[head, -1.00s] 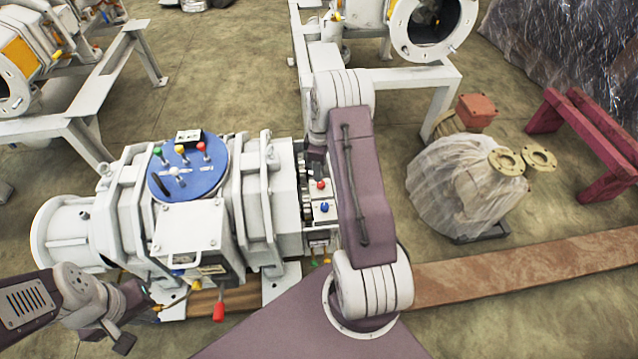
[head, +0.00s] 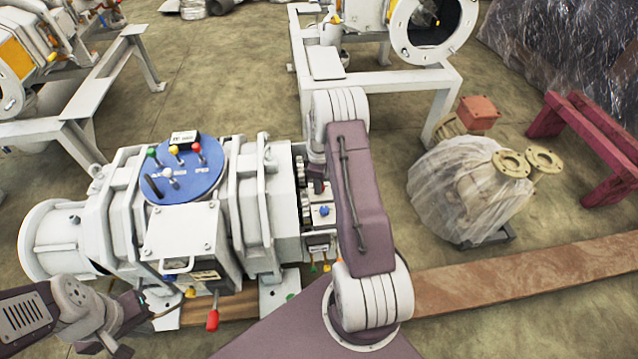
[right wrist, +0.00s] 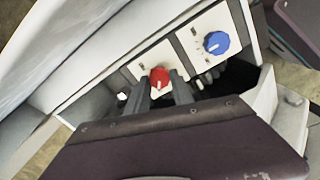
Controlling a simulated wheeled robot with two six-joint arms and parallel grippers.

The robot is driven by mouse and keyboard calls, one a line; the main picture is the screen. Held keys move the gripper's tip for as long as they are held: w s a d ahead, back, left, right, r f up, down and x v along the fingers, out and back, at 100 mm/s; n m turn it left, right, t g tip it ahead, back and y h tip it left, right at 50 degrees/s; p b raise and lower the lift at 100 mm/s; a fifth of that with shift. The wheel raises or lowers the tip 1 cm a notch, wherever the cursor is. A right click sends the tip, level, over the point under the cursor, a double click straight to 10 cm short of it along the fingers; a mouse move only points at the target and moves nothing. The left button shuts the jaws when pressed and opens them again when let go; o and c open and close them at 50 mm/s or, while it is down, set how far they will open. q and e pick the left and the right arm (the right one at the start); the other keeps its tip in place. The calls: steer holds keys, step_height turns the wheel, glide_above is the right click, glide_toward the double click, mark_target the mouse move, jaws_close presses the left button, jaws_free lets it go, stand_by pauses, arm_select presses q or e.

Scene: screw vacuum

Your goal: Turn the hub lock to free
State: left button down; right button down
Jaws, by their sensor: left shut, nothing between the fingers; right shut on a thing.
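In the right wrist view, a red knob (right wrist: 159,77) with a pale pointer line sits on a white plate on the side of the white machine. My right gripper (right wrist: 162,88) is shut on the red knob, one dark finger on each side. A blue knob (right wrist: 216,43) sits on the neighbouring plate, clear of the fingers. It also shows in the head view (head: 323,211). The plate markings are too small to read. In the head view my right arm hides most of its gripper. My left gripper (head: 132,322) is empty and low at the left, near the machine's front.
The white machine (head: 265,200) carries a blue disc (head: 182,178) with coloured knobs. A red-handled lever (head: 212,320) hangs at its front. A wrapped pump (head: 465,190) and a plank (head: 530,285) lie to the right. Open floor shows behind.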

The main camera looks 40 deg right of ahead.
steer(key=shift+r+m+p, duration=0.2)
steer(key=shift+m+p, duration=0.4)
steer(key=shift+p, duration=0.25)
steer(key=shift+m+p, duration=1.2)
steer(key=m+p, duration=0.2)
steer(key=shift+d+m, duration=0.1)
steer(key=shift+m, duration=0.3)
steer(key=m+p, duration=0.1)
steer(key=m, duration=0.2)
steer(key=shift+m+p, duration=0.3)
steer(key=shift+p, duration=0.1)
steer(key=m+p, duration=0.1)
steer(key=m, duration=0.4)
steer(key=shift+d+f+p, duration=0.1)
steer(key=shift+d+p, duration=0.05)
steer(key=shift+p, duration=0.25)
steer(key=m, duration=0.3)
steer(key=shift+m+p, duration=0.4)
steer(key=shift+m, duration=1.5)
